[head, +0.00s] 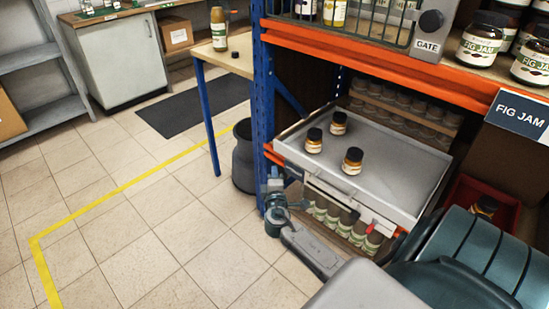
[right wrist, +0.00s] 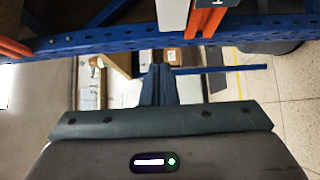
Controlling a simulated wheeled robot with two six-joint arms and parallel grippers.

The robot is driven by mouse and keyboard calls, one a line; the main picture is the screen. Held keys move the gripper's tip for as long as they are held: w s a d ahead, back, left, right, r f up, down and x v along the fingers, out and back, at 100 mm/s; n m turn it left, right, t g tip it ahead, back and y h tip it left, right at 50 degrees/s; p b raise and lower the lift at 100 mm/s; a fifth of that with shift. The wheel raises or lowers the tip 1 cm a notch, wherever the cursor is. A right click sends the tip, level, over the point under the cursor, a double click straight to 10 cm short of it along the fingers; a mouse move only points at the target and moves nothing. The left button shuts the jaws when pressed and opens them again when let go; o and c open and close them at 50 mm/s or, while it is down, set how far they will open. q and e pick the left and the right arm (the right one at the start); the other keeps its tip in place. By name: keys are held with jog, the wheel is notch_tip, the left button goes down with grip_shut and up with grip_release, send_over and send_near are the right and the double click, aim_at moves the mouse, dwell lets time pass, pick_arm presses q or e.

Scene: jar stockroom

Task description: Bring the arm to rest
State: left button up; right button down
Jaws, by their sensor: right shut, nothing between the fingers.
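My right gripper (head: 274,182) is at the end of my right arm, low beside the blue shelf post and left of the pulled-out grey tray. Its dark fingers (right wrist: 157,85) are together in the right wrist view, with nothing between them. In that view they point toward a blue shelf beam (right wrist: 130,42). In the head view the fingers are small and hard to make out. My left gripper is in neither view.
The grey tray (head: 420,199) holds three dark-lidded jars (head: 352,161). Fig jam jars (head: 480,40) stand on the shelf above. A black bin (head: 243,160) stands behind the blue post (head: 262,90). The tiled floor to the left is open, crossed by a yellow line (head: 130,184).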

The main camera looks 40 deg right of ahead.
jog(key=shift+s+a+f, duration=0.1)
jog(key=shift+s+a, duration=0.25)
jog(key=shift+s, duration=0.15)
jog(key=shift+a, duration=0.1)
